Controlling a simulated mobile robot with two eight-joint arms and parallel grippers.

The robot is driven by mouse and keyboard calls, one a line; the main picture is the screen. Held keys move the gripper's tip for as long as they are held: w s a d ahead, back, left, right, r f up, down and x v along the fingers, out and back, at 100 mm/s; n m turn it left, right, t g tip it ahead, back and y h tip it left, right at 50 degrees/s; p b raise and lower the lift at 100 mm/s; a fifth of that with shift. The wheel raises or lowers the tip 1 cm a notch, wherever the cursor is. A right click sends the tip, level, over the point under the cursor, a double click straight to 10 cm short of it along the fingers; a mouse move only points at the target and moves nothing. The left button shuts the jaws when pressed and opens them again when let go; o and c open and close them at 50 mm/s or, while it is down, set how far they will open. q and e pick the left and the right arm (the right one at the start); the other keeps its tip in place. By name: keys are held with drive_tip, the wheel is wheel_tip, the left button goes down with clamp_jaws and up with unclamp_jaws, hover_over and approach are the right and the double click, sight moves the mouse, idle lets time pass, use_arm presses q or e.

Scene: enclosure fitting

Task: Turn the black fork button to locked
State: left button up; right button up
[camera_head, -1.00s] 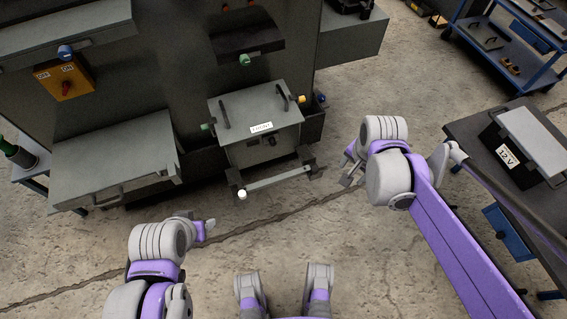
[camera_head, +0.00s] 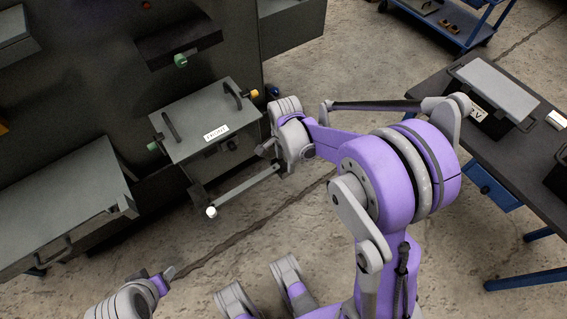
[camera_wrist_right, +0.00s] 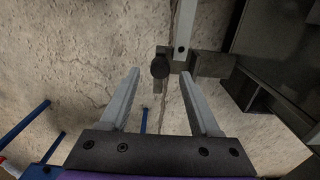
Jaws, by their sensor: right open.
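A black round button (camera_wrist_right: 160,67) sits at the end of the fork bar (camera_wrist_right: 185,28) in the right wrist view. The bar also shows in the head view (camera_head: 245,187), in front of the grey labelled enclosure (camera_head: 208,112), with a white button (camera_head: 211,212) at its left end. My right gripper (camera_wrist_right: 159,88) is open, and the black button appears between its fingertips, seemingly beyond them; contact cannot be told. In the head view my right gripper (camera_head: 268,151) is by the bar's right end and hides the black button. My left gripper (camera_head: 169,273) is low at left, away from the fork.
A grey drawer unit (camera_head: 60,205) is at left. A dark table (camera_head: 490,150) with a labelled case (camera_head: 500,85) stands at right. A blue cart (camera_head: 455,30) is at the back. Concrete floor is clear below the fork.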

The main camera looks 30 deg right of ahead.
drive_tip(key=shift+f, duration=1.1)
clamp_jaws()
